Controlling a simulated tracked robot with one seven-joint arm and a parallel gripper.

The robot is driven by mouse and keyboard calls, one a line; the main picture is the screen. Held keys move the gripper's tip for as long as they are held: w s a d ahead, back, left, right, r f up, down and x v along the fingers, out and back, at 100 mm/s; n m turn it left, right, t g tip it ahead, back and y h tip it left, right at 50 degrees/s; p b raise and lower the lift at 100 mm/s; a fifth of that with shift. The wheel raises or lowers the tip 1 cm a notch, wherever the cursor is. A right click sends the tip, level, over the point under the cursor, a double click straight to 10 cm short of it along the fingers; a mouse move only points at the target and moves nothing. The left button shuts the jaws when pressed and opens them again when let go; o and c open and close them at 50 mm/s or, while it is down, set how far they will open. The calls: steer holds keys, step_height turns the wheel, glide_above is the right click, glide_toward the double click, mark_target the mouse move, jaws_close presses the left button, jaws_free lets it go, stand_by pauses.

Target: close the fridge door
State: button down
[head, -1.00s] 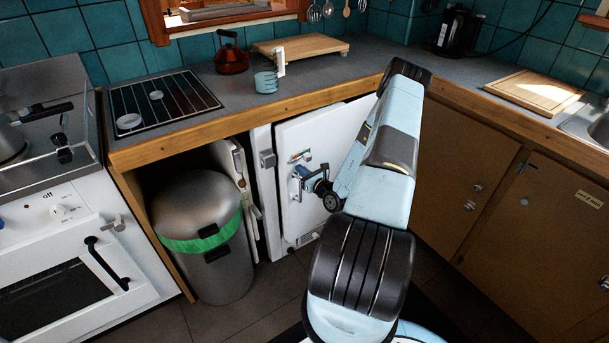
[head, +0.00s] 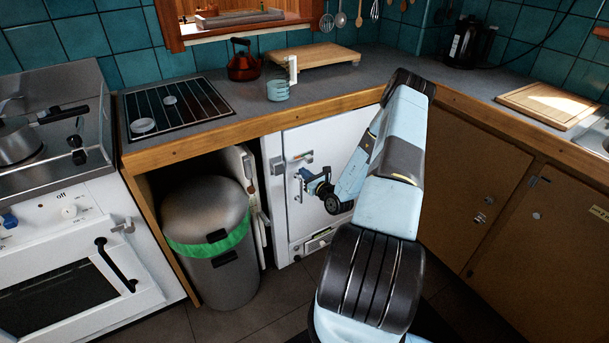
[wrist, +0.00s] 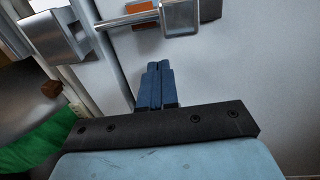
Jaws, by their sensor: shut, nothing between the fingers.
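The white fridge door (head: 318,150) is under the counter in the head view. It looks flush or nearly flush with the fridge body; I cannot tell whether it is fully latched. Its metal handle (head: 303,160) is near the upper left, and it also shows at the top of the wrist view (wrist: 180,17). My gripper (head: 301,177) is just below the handle, in front of the door. In the wrist view its blue fingers (wrist: 157,66) are together and empty, pointing at the door face. Whether they touch it is unclear. My arm hides the door's right side.
A steel bin (head: 208,255) with a green band stands left of the fridge in an open bay. A white panel (head: 245,180) stands between them. The stove (head: 75,240) is at far left, brown cupboards (head: 465,185) at right. A cup (head: 278,91) is on the counter.

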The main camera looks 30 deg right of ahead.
steer(key=s, duration=1.3)
steer(key=shift+d, duration=0.3)
steer(key=shift+s, duration=0.1)
steer(key=w+a+r+n+g+y, duration=0.1)
steer(key=a+r+n+g+y, duration=0.6)
steer(key=r, duration=0.5)
steer(key=a+r+n+g+y, duration=0.2)
steer(key=a+r+n+y, duration=0.3)
steer(key=a+r+n, duration=0.55)
steer(key=s+a+r+n+g+h, duration=0.2)
steer(key=s+a+r+n+g, duration=0.2)
steer(key=s+r, duration=0.15)
steer(key=s+a+r+n+g+h, duration=0.1)
steer(key=s+a+r+n+g, duration=0.25)
steer(key=r, duration=0.35)
steer(key=s+d+r+n+t+h, duration=0.1)
steer(key=s+r+n+t+h, duration=0.3)
steer(key=s+r+n+h, duration=0.5)
steer(key=s+r+h, duration=0.2)
steer(key=s+r, duration=0.5)
steer(key=s, duration=0.2)
steer(key=shift+d+h, duration=0.3)
steer(key=shift+d, duration=0.1)
